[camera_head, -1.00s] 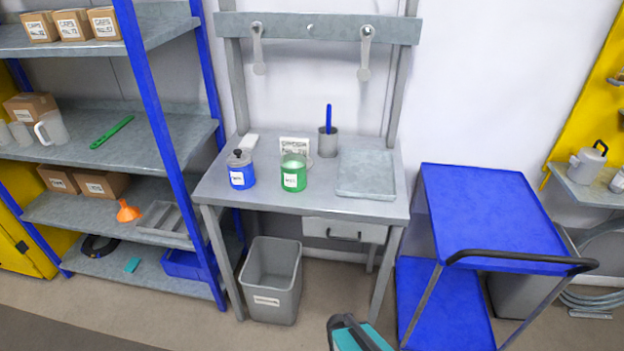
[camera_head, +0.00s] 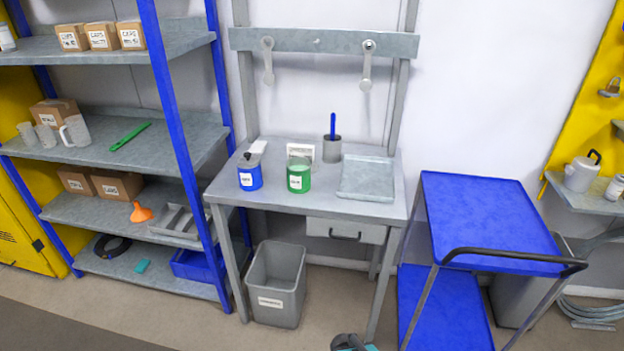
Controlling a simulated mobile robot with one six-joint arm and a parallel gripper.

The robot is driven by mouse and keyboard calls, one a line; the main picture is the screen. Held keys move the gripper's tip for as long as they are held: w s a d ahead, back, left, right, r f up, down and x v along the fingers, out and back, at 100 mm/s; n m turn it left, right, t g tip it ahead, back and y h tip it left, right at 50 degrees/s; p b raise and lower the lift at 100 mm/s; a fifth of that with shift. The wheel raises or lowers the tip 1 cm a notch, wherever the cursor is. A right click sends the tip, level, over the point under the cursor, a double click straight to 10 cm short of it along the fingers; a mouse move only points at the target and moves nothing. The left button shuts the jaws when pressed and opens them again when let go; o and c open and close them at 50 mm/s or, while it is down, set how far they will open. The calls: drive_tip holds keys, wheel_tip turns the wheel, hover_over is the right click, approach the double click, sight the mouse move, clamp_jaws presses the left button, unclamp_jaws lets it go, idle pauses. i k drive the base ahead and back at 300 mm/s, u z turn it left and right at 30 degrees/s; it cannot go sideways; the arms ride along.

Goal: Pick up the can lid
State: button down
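A green can (camera_head: 299,178) with a white label stands on the grey workbench (camera_head: 325,203). Its top looks open, with pale green inside. A blue can (camera_head: 250,178) with a label and a grey top stands to its left. I cannot make out a separate loose can lid for certain; the area behind the green can is partly hidden. A teal and dark end part of my arm (camera_head: 352,344) just shows at the bottom edge, in front of and well below the bench. Its fingers cannot be made out.
A grey tray (camera_head: 366,193) lies on the bench's right side. A cup with a blue pen (camera_head: 332,151) and a small sign stand at the back. A grey bin (camera_head: 276,300) is under the bench. A blue trolley (camera_head: 485,215) stands right, shelves (camera_head: 185,150) left.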

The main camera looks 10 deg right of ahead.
sight(315, 166)
drive_tip(key=u, duration=0.15)
drive_tip(key=i, duration=0.95)
drive_tip(key=z, duration=0.1)
